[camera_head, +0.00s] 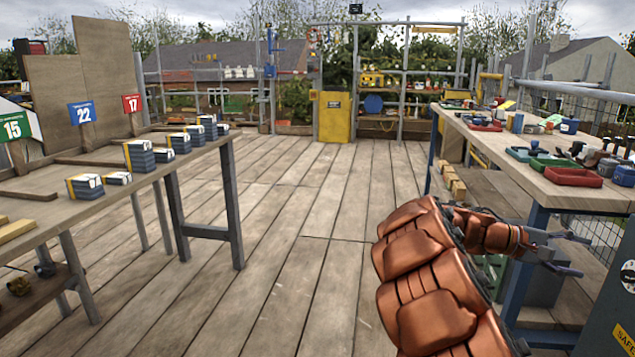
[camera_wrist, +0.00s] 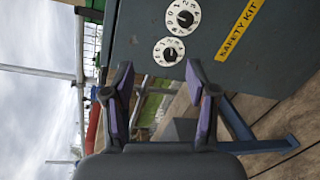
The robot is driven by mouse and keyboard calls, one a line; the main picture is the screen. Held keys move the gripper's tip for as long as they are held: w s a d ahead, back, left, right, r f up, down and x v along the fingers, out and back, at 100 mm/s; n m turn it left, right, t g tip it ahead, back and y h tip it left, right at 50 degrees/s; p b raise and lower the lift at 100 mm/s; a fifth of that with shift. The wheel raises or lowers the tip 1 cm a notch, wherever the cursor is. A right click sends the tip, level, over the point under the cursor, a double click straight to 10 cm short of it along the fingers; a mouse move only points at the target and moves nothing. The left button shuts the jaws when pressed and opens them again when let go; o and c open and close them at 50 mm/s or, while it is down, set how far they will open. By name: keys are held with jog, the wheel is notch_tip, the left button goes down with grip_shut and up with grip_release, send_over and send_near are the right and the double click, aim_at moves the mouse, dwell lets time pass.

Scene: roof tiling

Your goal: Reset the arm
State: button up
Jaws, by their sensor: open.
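My arm, in orange padded covers, rises from the bottom right of the head view and bends to the right. My gripper (camera_head: 582,254) is at its end, beside the front leg of the right workbench (camera_head: 560,190) and below its top. In the wrist view my gripper (camera_wrist: 162,85) shows two dark fingers with purple inner pads, spread apart with nothing between them. Beyond the fingers is a dark safety kit cabinet (camera_wrist: 240,75) with two white dials and a yellow label; it also shows at the right edge of the head view (camera_head: 612,290).
The left table (camera_head: 120,185) holds stacks of blue-grey tiles (camera_head: 85,187) and number signs 15, 22 and 17. The right workbench carries trays (camera_head: 573,177) and tools. A yellow cabinet (camera_head: 334,117) stands at the back. The plank floor (camera_head: 290,220) between the tables is clear.

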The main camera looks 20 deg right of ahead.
jog(key=s+a+r+m+t+y+p, duration=0.2)
jog(key=s+a+r+y+p, duration=0.25)
jog(key=a+r+p, duration=0.85)
jog(key=s+a+r+n+t+y+p, duration=0.1)
jog(key=s+a+r+y+p, duration=0.2)
jog(key=a+p, duration=0.4)
jog(key=s+a+r+n+t+y+p, duration=0.1)
jog(key=a+p, duration=0.7)
jog(key=a, duration=1)
jog(key=s+a+r+n+t+y+p, duration=0.2)
jog(key=s+a+r+y+p, duration=0.3)
jog(key=a+p, duration=0.3)
jog(key=s+a+r+t, duration=0.1)
jog(key=a, duration=0.3)
jog(key=shift+a, duration=0.35)
jog(key=shift+r, duration=0.1)
jog(key=shift+c, duration=0.2)
